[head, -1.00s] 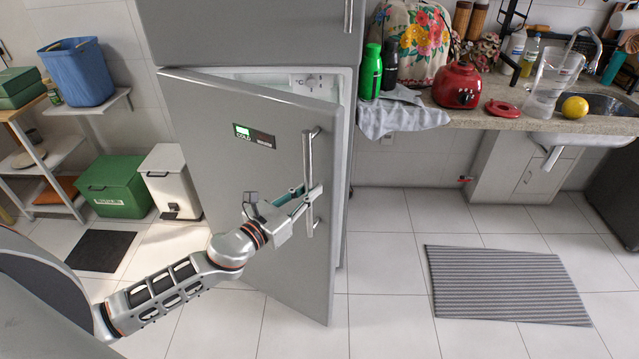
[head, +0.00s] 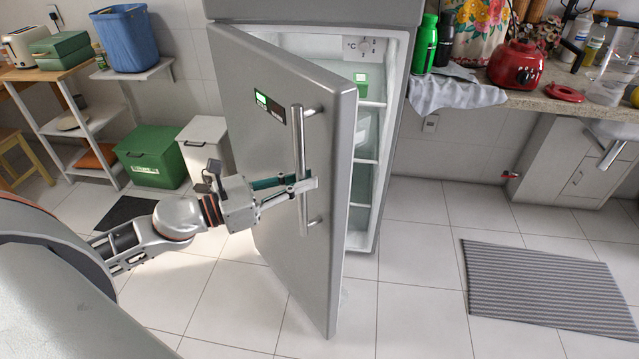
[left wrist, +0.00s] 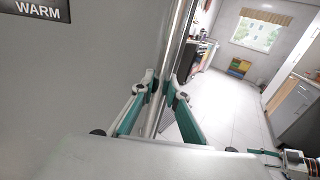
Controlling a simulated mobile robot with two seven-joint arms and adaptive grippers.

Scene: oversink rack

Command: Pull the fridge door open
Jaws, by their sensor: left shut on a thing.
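The grey fridge door (head: 262,150) stands partly open in the head view, swung out to the left, with its vertical bar handle (head: 299,150) near its free edge. My left gripper (head: 303,188) is shut around the lower half of the handle. In the left wrist view the handle (left wrist: 158,105) runs between the two fingers (left wrist: 160,92). The fridge interior (head: 368,150) shows at the right of the door, with white shelves and a green item (head: 361,86) near the top.
A counter (head: 560,108) with bottles and a red appliance (head: 516,63) is at the right. A grey striped mat (head: 548,285) lies on the floor. A green box (head: 152,155) and white bin (head: 205,145) stand behind the door, at the left.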

